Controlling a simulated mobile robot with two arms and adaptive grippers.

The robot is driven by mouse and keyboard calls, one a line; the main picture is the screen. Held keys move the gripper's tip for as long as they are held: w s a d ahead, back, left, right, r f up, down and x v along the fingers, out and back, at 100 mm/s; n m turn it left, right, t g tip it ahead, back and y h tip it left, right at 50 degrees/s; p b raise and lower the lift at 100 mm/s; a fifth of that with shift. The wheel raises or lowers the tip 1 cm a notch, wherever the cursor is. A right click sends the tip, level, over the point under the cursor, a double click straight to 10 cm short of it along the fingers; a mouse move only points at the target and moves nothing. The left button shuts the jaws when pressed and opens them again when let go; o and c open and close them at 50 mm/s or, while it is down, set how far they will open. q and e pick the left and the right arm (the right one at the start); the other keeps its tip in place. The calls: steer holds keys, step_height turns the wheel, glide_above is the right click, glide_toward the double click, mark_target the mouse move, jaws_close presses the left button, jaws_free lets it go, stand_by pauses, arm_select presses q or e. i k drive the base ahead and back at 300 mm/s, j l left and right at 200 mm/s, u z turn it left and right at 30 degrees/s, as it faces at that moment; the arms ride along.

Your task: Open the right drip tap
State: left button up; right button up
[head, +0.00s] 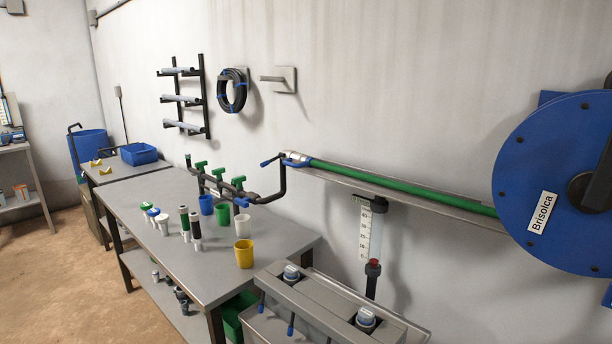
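A black manifold pipe (264,201) stands over the back edge of the grey workbench. Three green drip taps sit in a row on it: the left tap (200,166), the middle tap (218,173) and the right tap (238,182). The right tap is nearest me, with its green T-shaped handle on top. The handles are too small to tell whether each tap is open or shut. A blue part (241,202) sits on the pipe just below the right tap. Neither of my grippers is in view.
Blue (206,204), green (222,212), white (242,224) and yellow (244,254) cups stand on the workbench (140,205) below the manifold. A green hose (400,187) runs to a blue reel (520,180).

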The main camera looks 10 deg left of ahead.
mark_target(238, 181)
steer(key=i+j+z, duration=0.1)
steer(key=j+z, duration=0.3)
steer(key=j, duration=0.2)
steer(key=j+z, duration=0.45)
steer(key=j, duration=0.2)
steer(key=j+z, duration=0.4)
steer(key=j, duration=0.25)
